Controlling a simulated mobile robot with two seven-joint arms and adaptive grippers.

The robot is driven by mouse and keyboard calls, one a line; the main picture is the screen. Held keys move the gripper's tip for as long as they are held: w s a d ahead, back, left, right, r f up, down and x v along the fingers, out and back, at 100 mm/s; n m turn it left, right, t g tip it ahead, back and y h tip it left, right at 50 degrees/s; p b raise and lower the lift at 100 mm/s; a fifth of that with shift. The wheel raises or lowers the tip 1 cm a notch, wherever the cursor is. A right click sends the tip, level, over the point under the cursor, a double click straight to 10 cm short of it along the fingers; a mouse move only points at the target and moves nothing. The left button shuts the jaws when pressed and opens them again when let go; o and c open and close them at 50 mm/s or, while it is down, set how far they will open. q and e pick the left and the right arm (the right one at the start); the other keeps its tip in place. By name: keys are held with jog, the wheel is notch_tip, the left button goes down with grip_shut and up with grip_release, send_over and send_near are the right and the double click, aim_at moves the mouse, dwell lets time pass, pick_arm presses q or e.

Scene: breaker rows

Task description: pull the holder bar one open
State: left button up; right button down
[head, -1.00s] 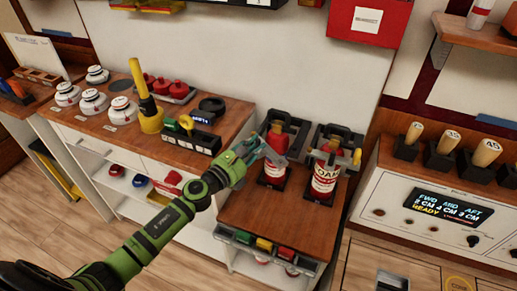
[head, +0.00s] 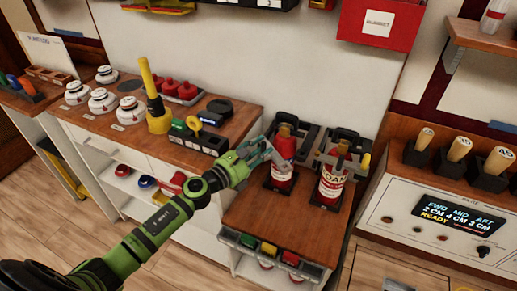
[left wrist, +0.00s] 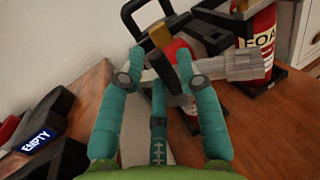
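Two red extinguishers stand in black holders on the wooden top: the left one (head: 284,166) and the right one (head: 332,183). A grey bar (left wrist: 235,66) crosses in front of the left extinguisher, which the left wrist view shows partly hidden behind it. My left gripper (head: 255,150) is at the left end of this bar. In the left wrist view its teal fingers (left wrist: 160,72) are spread around the bar's end; whether they press on it I cannot tell. Which holder is number one cannot be read. My right gripper is not in view.
A black tray with an EMPTY label (left wrist: 38,142) lies left of the gripper. A yellow torch (head: 158,115) and red-capped items (head: 170,88) stand on the left counter. Colored blocks (head: 268,249) sit in a front rail. A READY display panel (head: 453,213) is at the right.

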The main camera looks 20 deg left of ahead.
pick_arm(q)
jog(key=shift+s, duration=0.1)
jog(key=v, duration=1.1)
jog(key=shift+s, duration=0.4)
jog(key=shift+a, duration=0.1)
